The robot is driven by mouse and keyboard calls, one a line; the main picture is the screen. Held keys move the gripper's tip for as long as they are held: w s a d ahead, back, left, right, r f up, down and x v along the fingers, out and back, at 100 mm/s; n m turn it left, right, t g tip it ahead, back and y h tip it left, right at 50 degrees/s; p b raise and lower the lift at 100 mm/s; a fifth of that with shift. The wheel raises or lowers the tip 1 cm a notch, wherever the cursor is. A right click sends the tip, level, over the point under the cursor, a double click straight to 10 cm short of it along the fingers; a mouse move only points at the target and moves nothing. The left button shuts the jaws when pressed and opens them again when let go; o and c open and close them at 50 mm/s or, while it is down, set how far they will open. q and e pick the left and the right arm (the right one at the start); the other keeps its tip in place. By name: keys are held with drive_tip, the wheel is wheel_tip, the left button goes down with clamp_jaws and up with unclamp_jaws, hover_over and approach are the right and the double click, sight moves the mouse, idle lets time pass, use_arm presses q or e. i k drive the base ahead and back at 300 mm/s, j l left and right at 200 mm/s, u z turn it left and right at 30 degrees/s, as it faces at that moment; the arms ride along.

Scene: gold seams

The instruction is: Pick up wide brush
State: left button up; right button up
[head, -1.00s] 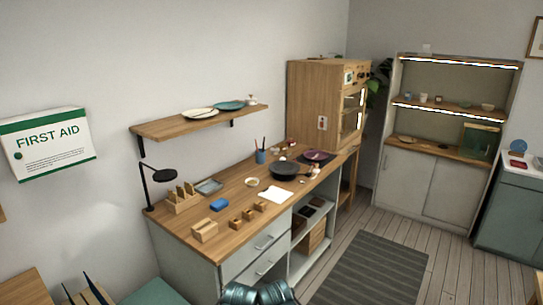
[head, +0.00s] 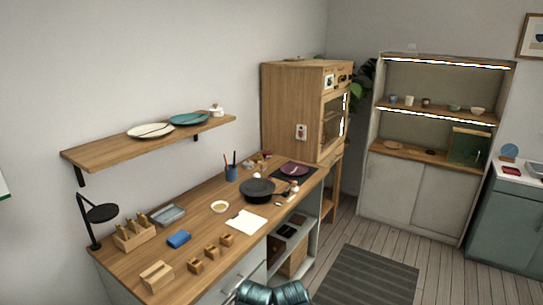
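I cannot make out a wide brush for certain. A blue cup (head: 231,173) on the wooden workbench (head: 190,215) holds thin upright sticks, one dark and one red; they are too small to tell whether one is a wide brush. Small items lie by the white paper (head: 246,222) and near the black round pan (head: 257,190), also too small to name. Two teal rounded parts of my own arms show at the bottom edge. Neither gripper's fingers are in view.
A wall shelf (head: 150,143) holds plates. A wooden cabinet (head: 290,110) stands at the far end. Open floor with a grey rug (head: 365,278) lies right.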

sight(263, 165)
drive_tip(key=i+l+u, duration=0.15)
drive_tip(key=i+l, duration=0.15)
drive_tip(key=i+l+u, duration=0.1)
drive_tip(key=i+l, duration=0.15)
drive_tip(key=l, duration=0.25)
drive_tip(key=i+l+u, duration=0.15)
drive_tip(key=l, duration=0.3)
drive_tip(key=i+l+u, duration=0.1)
drive_tip(key=u, duration=0.4)
drive_tip(key=i+l+u, duration=0.15)
drive_tip(key=u, duration=0.35)
drive_tip(key=i+l+u, duration=0.15)
drive_tip(key=l+u, duration=0.3)
drive_tip(key=l, duration=0.35)
drive_tip(key=l+u, duration=0.4)
drive_tip(key=l, duration=1.3)
drive_tip(key=l+u, duration=0.1)
drive_tip(key=l, duration=0.75)
drive_tip(key=k, duration=0.05)
